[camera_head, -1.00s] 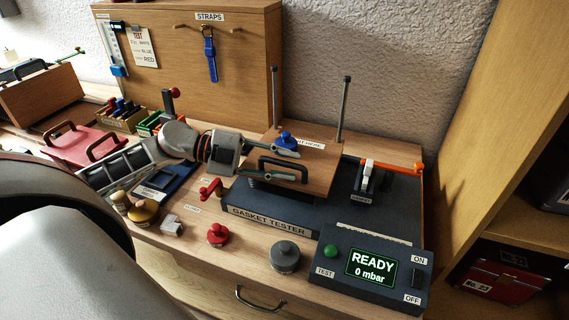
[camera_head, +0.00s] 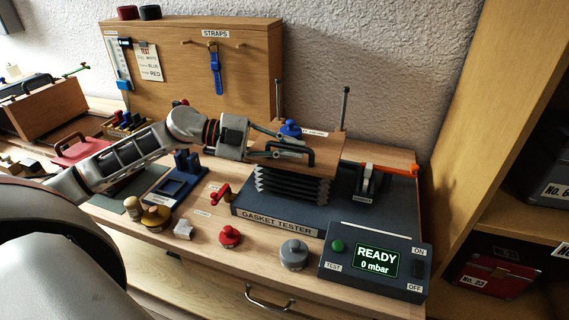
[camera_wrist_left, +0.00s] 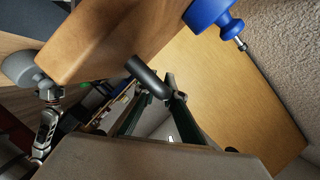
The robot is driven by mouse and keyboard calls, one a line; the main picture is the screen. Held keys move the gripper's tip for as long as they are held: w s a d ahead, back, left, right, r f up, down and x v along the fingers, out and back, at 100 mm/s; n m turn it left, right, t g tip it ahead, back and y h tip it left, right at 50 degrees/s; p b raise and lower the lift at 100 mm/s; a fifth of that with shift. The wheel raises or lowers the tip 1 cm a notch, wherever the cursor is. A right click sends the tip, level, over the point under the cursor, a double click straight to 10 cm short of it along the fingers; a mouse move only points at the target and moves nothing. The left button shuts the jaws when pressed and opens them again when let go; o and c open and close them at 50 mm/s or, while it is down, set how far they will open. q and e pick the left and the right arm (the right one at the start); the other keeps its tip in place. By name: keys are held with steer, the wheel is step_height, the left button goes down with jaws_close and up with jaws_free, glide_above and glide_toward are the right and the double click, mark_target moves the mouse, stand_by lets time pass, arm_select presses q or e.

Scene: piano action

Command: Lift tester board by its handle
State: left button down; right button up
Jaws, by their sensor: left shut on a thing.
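The tester board (camera_head: 330,149) is a flat wooden plate held up above the gasket tester (camera_head: 340,205), between two upright rods. Black pleated bellows (camera_head: 290,184) stretch beneath it. Its dark handle (camera_head: 306,150) is on the front edge. My left gripper (camera_head: 284,147) reaches in from the left and is shut on the handle. A blue knob (camera_head: 291,127) sits on the board. In the left wrist view, the board (camera_wrist_left: 105,40), the handle bar (camera_wrist_left: 147,77) between my left fingers (camera_wrist_left: 150,108), and the blue knob (camera_wrist_left: 210,14) show close up. My right gripper is out of view.
A control box (camera_head: 375,262) reads READY, 0 mbar. A red knob (camera_head: 229,236), grey knob (camera_head: 294,254) and brass weight (camera_head: 155,218) stand along the front. A strap panel (camera_head: 190,66) stands behind, shelves (camera_head: 510,215) at right.

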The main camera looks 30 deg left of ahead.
arm_select(q)
step_height(320, 180, up, 7)
steer(key=p, duration=0.4)
steer(key=shift+r+p, duration=0.55)
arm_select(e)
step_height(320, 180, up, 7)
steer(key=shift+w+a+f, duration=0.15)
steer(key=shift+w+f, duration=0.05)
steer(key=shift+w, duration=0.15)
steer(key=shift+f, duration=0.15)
arm_select(q)
steer(key=c, duration=2.1)
jaws_free()
steer(key=shift+f, duration=0.1)
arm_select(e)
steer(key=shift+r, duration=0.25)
arm_select(q)
steer(key=shift+a, duration=0.1)
